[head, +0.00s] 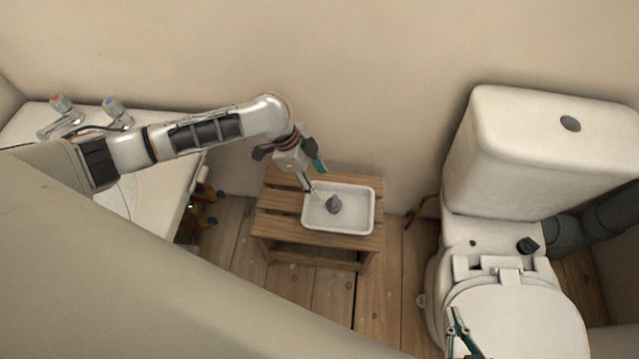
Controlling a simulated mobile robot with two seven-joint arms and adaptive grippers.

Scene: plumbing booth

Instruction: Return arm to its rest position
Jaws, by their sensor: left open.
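My left arm reaches in from the left over the washbasin. Its gripper (315,177) is open above the left edge of a white tray (368,215). A small dark grey part (333,204) lies in the tray, just below and right of the left fingertips, and appears apart from them. The tray rests on a slatted wooden stool (275,226). My right gripper (457,328) shows only in part at the bottom edge, over the front of the toilet; its opening cannot be made out.
A white toilet (515,315) with its cistern (545,150) stands at right. A dark knob-like piece (528,245) sits behind the seat. A washbasin (170,185) with two taps is at left. Orange-handled tools (205,205) hang beside it. Bare floor (325,290) lies before the stool.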

